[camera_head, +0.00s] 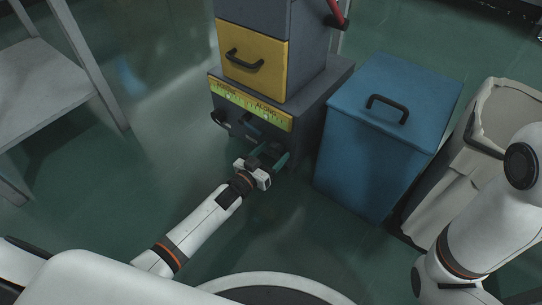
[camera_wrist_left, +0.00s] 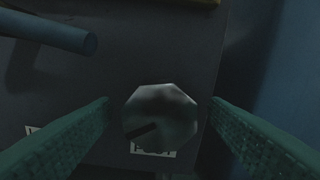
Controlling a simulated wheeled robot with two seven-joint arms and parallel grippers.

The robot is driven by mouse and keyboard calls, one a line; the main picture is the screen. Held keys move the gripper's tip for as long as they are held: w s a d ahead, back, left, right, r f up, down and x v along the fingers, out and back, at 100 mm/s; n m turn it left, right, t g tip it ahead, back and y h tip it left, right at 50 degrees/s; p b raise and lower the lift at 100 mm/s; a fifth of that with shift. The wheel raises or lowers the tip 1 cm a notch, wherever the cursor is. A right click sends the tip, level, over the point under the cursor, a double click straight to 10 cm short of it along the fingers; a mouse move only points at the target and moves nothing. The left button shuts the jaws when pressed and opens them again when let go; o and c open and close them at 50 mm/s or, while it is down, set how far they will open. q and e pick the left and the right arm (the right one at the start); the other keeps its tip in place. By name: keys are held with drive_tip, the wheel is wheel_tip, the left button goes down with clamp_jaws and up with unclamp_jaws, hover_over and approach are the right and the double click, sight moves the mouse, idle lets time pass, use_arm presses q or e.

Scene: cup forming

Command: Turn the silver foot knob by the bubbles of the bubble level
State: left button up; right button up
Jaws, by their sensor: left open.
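The silver foot knob (camera_wrist_left: 160,112) is a faceted disc with a dark mark toward its lower left, in the middle of the left wrist view. My left gripper (camera_head: 269,156) is open, its green fingers on either side of the knob; I cannot tell whether they touch it. In the head view the gripper is at the machine's lower front and hides the knob. The yellow-green bubble level (camera_head: 250,107), with two labelled parts, one reading ALONG, is on the machine front above the gripper. Its bubbles are too small to read. My right gripper is out of view.
A grey machine base (camera_head: 308,118) carries a block with a yellow drawer (camera_head: 255,62). A blue bin (camera_head: 375,145) stands close on the right, with a pale lined bin (camera_head: 510,118) beyond. A blue-grey bar (camera_wrist_left: 50,31) juts out left of the knob. A grey table (camera_head: 40,88) stands left.

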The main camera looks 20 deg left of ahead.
use_arm(q)
drive_tip(key=shift+c, duration=0.4)
drive_tip(key=c, duration=0.9)
drive_tip(key=shift+r+m+p, duration=0.15)
drive_tip(key=shift+m+p, duration=0.35)
drive_tip(key=shift+p, duration=0.1)
drive_tip(key=o, duration=1)
